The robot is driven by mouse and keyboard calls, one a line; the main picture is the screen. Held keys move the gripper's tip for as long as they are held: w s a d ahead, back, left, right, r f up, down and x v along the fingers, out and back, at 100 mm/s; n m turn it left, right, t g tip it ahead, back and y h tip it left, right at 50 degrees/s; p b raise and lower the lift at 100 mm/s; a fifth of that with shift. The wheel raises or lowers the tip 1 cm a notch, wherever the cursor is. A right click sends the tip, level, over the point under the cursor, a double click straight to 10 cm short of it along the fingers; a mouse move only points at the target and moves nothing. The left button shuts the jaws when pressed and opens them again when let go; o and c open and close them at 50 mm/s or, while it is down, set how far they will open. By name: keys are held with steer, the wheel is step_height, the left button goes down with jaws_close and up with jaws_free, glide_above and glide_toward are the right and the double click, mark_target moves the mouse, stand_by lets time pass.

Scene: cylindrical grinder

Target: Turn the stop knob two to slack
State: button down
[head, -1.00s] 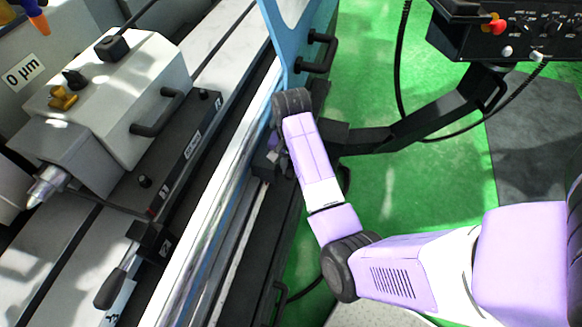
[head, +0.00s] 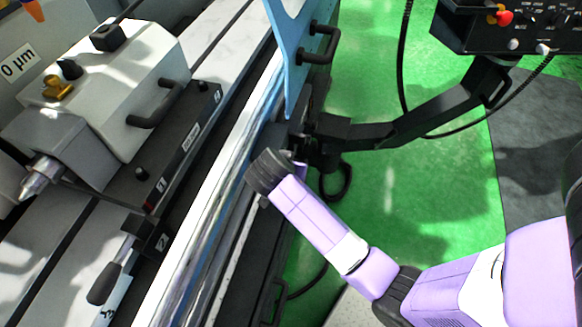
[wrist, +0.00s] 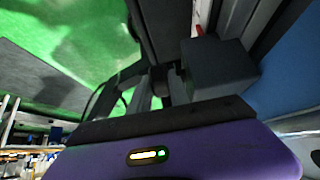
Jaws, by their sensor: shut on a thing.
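My gripper (wrist: 166,86) is at the front side of the machine, with its dark fingers close together in the wrist view. In the head view only a bit of it (head: 300,164) shows past my wrist link. It is shut on a small dark part at the machine's front, which fits the stop knob; my fingers hide most of it, and no number on it can be read. A dark square block (wrist: 215,68) stands just right of the fingers in the wrist view.
A black support arm (head: 400,130) runs from near my gripper to the control panel (head: 515,28). A blue guard (head: 295,60) with a black handle stands behind. The workhead-like grey unit (head: 120,95) and a black lever (head: 105,285) are on the left.

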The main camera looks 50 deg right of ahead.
steer(key=h+b, duration=0.1)
steer(key=b, duration=0.1)
steer(key=f+t+h+b, duration=0.1)
steer(key=b, duration=0.1)
steer(key=h+b, duration=0.2)
steer(key=shift+a+f+b, duration=0.2)
steer(key=shift+a+b, duration=0.1)
steer(key=shift+b, duration=0.1)
steer(key=t+h+b, duration=0.1)
steer(key=h+b, duration=0.1)
steer(key=b, duration=0.2)
steer(key=shift+s+b, duration=0.1)
steer(key=shift+b, duration=0.2)
steer(key=shift+h+b, duration=0.4)
steer(key=shift+b, duration=0.2)
steer(key=shift+a+r+t+b, duration=0.1)
steer(key=shift+r+t+b, duration=0.15)
steer(key=shift+t+b, duration=0.1)
steer(key=c, duration=1.5)
jaws_free()
steer(key=v, duration=0.7)
steer(key=shift+a+b, duration=0.35)
steer(key=shift+b, duration=0.05)
steer(key=shift+s, duration=0.15)
